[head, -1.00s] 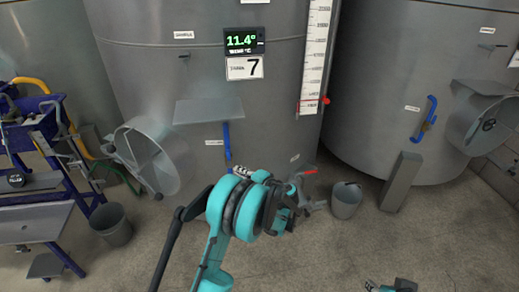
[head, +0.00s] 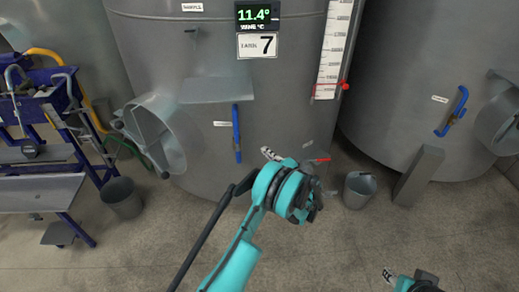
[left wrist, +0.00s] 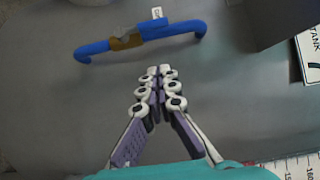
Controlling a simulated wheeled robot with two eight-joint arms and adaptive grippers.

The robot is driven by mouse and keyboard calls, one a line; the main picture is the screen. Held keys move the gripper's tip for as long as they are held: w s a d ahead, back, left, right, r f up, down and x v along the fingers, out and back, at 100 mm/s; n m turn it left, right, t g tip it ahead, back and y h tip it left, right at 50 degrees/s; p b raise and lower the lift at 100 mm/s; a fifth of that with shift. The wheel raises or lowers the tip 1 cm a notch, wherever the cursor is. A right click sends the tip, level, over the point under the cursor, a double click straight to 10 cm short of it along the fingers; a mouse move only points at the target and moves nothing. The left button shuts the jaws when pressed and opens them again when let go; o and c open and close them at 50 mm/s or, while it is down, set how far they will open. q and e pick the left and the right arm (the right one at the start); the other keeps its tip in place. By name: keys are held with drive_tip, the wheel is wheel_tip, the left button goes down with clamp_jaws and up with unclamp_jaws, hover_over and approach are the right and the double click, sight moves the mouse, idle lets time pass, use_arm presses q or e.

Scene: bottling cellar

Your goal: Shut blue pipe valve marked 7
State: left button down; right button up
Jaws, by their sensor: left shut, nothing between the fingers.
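The blue valve handle (head: 237,135) is on the front of the tank marked 7 (head: 257,46), below a grey shelf. It hangs as an upright bar in the head view. In the left wrist view the blue handle (left wrist: 92,48) lies across the top, with a brass-coloured body at its middle. My left gripper (head: 268,153) is to the right of the handle's lower end. In the left wrist view its closed fingers (left wrist: 157,72) are empty and appear apart from the handle. My right gripper (head: 388,275) shows only partly at the bottom edge; its jaw state is unclear.
A red-levered tap (head: 320,160) is low on the tank, partly behind my left arm. A round hatch door (head: 160,140) stands open to the left. A bucket (head: 359,189) and a grey post (head: 418,176) stand right. Another tank has its own blue handle (head: 453,112).

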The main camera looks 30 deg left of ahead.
sight(237, 140)
use_arm(q)
drive_tip(key=w+a+b, duration=0.2)
drive_tip(key=a+b, duration=0.1)
drive_tip(key=a, duration=0.8)
drive_tip(key=shift+a+b, duration=0.25)
drive_tip(key=shift+b, duration=0.05)
drive_tip(key=shift+w, duration=0.15)
